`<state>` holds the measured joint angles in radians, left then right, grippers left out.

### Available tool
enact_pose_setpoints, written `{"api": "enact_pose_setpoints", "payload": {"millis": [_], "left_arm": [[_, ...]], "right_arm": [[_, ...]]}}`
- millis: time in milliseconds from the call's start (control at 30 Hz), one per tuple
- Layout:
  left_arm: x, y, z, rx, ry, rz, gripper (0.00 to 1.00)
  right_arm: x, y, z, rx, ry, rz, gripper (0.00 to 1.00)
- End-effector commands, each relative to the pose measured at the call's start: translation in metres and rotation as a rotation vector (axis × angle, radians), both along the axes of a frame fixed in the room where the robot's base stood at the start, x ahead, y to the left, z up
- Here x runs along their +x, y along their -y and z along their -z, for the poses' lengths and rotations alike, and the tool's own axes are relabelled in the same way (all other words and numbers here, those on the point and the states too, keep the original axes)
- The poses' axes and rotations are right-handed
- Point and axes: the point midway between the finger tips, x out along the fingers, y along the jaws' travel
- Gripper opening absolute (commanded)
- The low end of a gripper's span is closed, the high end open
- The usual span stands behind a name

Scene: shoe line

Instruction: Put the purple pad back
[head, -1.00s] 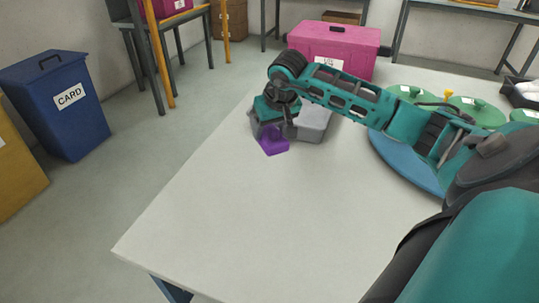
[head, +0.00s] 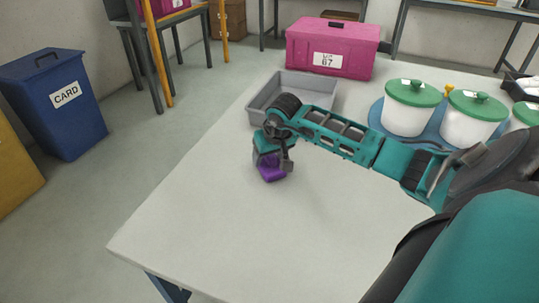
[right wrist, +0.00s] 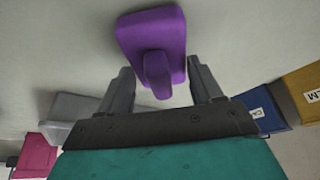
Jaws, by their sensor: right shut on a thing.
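The purple pad (head: 271,174) is a small block with a knob-like handle, below my right gripper (head: 272,160) over the left part of the white table. I cannot tell whether the pad touches the table. A grey open tray (head: 312,84) sits on the table behind the gripper; its visible inside looks empty, and my right arm hides its front right part. My left gripper is not in view.
A pink box (head: 300,56) stands behind the tray. White tubs with green lids (head: 408,112) stand on a blue round board (head: 376,116) at the right. The table's (head: 200,210) front left area is clear. A blue card bin (head: 75,125) stands on the floor at left.

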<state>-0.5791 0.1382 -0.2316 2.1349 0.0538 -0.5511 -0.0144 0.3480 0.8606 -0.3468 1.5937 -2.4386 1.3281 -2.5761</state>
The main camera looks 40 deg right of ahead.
Motion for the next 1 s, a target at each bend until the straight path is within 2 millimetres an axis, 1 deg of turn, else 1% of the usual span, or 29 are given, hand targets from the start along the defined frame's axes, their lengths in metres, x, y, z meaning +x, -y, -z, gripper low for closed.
{"api": "enact_pose_setpoints", "payload": {"millis": [133,167,400,633,733,867,1000], "left_arm": [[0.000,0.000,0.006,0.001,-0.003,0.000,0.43],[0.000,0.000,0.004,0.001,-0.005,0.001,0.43],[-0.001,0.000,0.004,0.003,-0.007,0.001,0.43],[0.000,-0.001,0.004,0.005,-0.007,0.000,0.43],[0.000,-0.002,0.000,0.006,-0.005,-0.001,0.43],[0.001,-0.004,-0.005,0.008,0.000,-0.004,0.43],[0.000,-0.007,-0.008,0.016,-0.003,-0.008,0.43]], "right_arm": [[0.000,0.000,0.005,-0.001,0.001,-0.001,0.37],[0.000,0.000,0.003,0.000,0.000,0.000,0.68],[0.000,0.000,0.003,0.000,0.000,0.000,0.91],[0.000,0.000,0.002,0.000,0.000,0.000,0.91],[0.000,0.000,-0.003,0.002,-0.001,0.001,0.91],[-0.007,-0.001,-0.022,-0.005,0.003,-0.002,0.91],[-0.018,-0.004,-0.051,-0.005,0.001,-0.003,0.91]]}}
